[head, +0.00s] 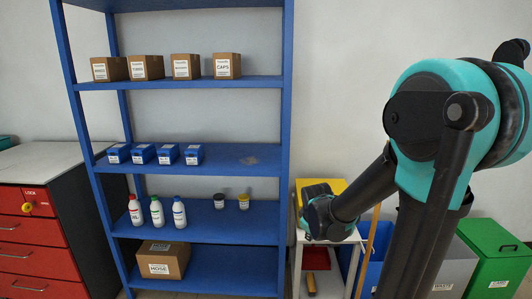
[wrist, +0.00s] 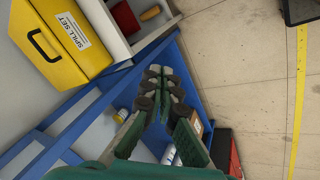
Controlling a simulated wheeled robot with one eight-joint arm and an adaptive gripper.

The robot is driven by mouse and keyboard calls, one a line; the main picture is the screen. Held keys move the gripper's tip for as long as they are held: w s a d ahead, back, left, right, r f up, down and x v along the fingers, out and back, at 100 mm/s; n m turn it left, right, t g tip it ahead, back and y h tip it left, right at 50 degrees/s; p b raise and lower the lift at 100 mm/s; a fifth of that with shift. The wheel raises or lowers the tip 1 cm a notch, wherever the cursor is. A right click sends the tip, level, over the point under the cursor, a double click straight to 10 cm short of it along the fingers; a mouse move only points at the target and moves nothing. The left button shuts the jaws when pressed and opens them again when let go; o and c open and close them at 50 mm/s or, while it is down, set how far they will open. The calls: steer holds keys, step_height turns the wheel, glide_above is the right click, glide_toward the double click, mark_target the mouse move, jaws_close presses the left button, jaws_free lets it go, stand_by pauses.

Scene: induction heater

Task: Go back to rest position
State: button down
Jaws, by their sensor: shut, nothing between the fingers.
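My gripper (wrist: 164,72) shows in the wrist view with its dark green, black-padded fingers brought together and nothing between them. In the head view my arm reaches from the right toward the white trolley beside the shelf; the fingers themselves cannot be made out there.
The blue shelf (head: 235,85) holds cardboard boxes, blue bins, bottles, two small jars and a hose box (head: 162,260). The white trolley (head: 299,237) stands right of it. Red drawers (head: 40,232) are left, a green bin (head: 494,255) right. Bare floor (wrist: 245,75) shows right of my fingers.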

steer(key=s+d+f+m, duration=0.1)
steer(key=s+m, duration=0.3)
steer(key=s, duration=0.4)
steer(key=s+d+f+m+g, duration=0.1)
steer(key=s+d+f+m, duration=0.1)
steer(key=s+m, duration=0.3)
steer(key=s, duration=0.3)
steer(key=shift+s+d+f+m+y, duration=0.15)
steer(key=shift+s+d+m+y, duration=0.15)
steer(key=shift+s+y, duration=0.1)
steer(key=c, duration=2.2)
jaws_free()
